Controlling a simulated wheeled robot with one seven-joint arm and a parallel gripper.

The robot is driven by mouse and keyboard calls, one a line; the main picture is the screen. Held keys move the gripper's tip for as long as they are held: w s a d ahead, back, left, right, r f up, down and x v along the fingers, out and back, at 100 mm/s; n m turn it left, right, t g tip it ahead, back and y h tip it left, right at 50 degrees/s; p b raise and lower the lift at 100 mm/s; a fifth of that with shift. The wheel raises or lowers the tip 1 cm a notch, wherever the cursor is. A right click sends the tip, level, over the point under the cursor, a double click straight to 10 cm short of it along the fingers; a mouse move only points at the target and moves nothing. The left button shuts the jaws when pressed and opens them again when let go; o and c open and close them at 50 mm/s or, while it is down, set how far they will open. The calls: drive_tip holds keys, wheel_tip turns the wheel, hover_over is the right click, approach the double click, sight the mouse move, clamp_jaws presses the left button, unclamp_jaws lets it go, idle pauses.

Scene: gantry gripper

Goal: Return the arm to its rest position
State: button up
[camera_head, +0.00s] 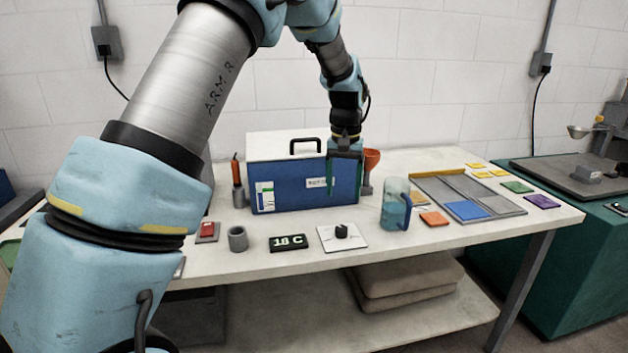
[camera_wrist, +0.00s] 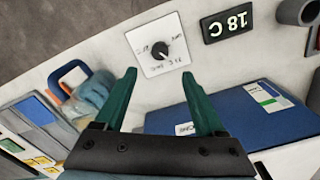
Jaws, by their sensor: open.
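My arm reaches from the left of the head view across to the table. My gripper (camera_head: 345,190) points down in front of the right part of the blue box (camera_head: 290,188). In the wrist view my gripper (camera_wrist: 160,82) has its two green fingers spread apart with nothing between them. The blue box (camera_wrist: 255,120) lies beside and beyond the right finger in that view. Past the fingertips is a white plate with a black dial (camera_wrist: 158,45). The dial plate (camera_head: 329,243) also shows near the front of the table in the head view.
A teal bench (camera_head: 550,265) stands at the right.

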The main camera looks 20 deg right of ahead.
drive_tip(key=a+r+n, duration=0.1)
drive_tip(key=a+n, duration=0.2)
drive_tip(key=a, duration=1.8)
drive_tip(key=s+a+n, duration=0.1)
drive_tip(key=s+a, duration=0.4)
drive_tip(key=a, duration=0.2)
drive_tip(key=s+a+f+n+t, duration=0.1)
drive_tip(key=s+a, duration=0.5)
drive_tip(key=a, duration=0.2)
drive_tip(key=shift+a+t, duration=0.3)
drive_tip(key=shift+s, duration=0.1)
